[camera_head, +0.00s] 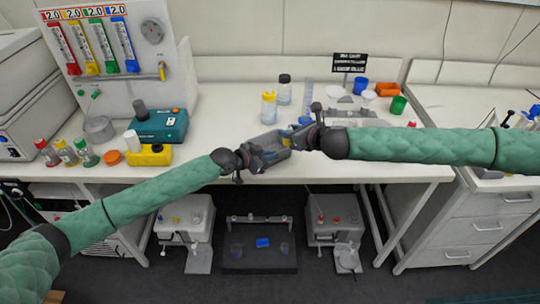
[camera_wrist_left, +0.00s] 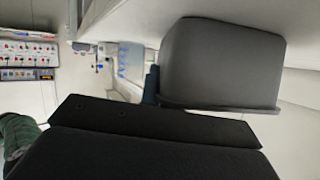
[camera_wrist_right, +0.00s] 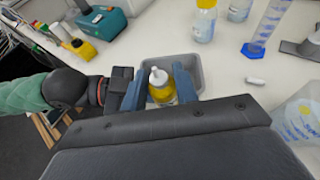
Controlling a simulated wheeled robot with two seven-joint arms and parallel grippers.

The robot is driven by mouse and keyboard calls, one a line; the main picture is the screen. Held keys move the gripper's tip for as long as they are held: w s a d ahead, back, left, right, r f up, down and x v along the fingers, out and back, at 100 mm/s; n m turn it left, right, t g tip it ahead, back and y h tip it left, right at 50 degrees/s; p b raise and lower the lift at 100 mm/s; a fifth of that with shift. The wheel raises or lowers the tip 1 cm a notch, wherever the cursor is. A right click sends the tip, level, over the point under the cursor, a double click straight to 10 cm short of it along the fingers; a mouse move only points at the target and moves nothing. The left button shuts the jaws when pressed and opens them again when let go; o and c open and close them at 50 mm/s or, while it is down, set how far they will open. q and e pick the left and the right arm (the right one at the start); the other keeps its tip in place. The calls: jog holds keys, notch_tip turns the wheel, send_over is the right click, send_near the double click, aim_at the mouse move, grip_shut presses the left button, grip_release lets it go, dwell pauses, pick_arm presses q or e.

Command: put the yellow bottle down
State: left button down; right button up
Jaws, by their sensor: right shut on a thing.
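The yellow bottle (camera_wrist_right: 161,91), with a white cap, is between the blue fingers of my right gripper (camera_wrist_right: 160,78) in the right wrist view. The right gripper is shut on it, over or inside a grey bin (camera_wrist_right: 213,72); I cannot tell whether the bottle touches the floor. In the head view my right gripper (camera_head: 297,134) hides most of the bottle. My left gripper (camera_head: 254,160) is at the left side of the bin, near the bench's front edge. The left wrist view shows the bin (camera_wrist_left: 225,65) close up, with one finger (camera_wrist_left: 151,85) beside its rim; the grip is unclear.
Behind the bin stand a yellow-capped bottle (camera_head: 268,108), a black-capped bottle (camera_head: 284,92) and a blue-footed cylinder (camera_head: 307,98). A teal device (camera_head: 163,127) and a yellow block (camera_head: 150,156) stand left. White bench (camera_head: 225,98) is clear between them.

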pick_arm(q)
jog(key=shift+f, duration=0.1)
pick_arm(e)
jog(key=w+a+r+n+g+y, duration=0.1)
jog(key=w+a+n+g+y, duration=0.2)
jog(key=a, duration=0.4)
jog(key=n+g+y, duration=0.1)
jog(key=n+g, duration=0.1)
jog(key=shift+w+r+n+g, duration=0.2)
jog(key=shift+r+n+g, duration=0.1)
jog(key=shift+n, duration=0.1)
dwell(0.6)
jog(key=n+g+y, duration=0.1)
jog(key=n+g, duration=0.4)
jog(key=g, duration=0.1)
send_over(263, 141)
jog(key=s, duration=0.6)
notch_tip(263, 141, down, 12)
jog(key=shift+w+r, duration=0.1)
jog(key=shift+r, duration=0.15)
